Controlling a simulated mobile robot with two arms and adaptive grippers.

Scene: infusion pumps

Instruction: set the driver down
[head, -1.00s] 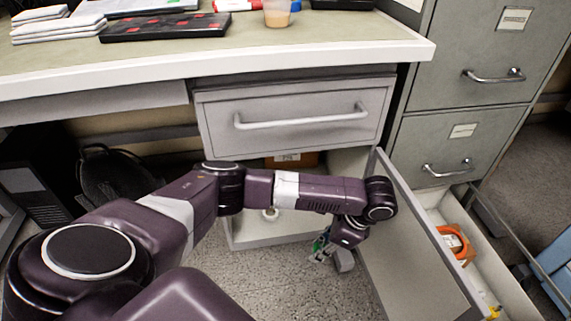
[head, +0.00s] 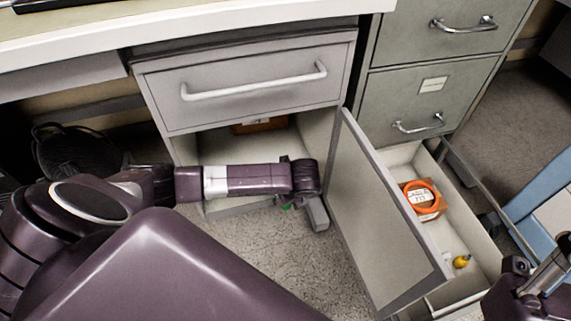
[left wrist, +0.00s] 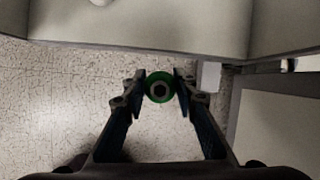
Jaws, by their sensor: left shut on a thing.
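The driver (left wrist: 160,90) shows end-on in the left wrist view as a green round handle with a dark hexagonal centre. My left gripper (left wrist: 160,84) is shut on it, one finger on each side. It is over the speckled floor, just in front of the open cabinet's lower edge (left wrist: 150,35). In the head view only a bit of green (head: 287,207) shows below my left wrist; my arm hides the rest. Part of my right arm is at the bottom right, and I cannot make out its fingers.
The open cabinet door (head: 385,215) stands right of my left wrist. Further right, an open drawer (head: 470,225) holds an orange ring (head: 422,197) and a small yellow item (head: 461,262). A closed drawer (head: 250,85) is above.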

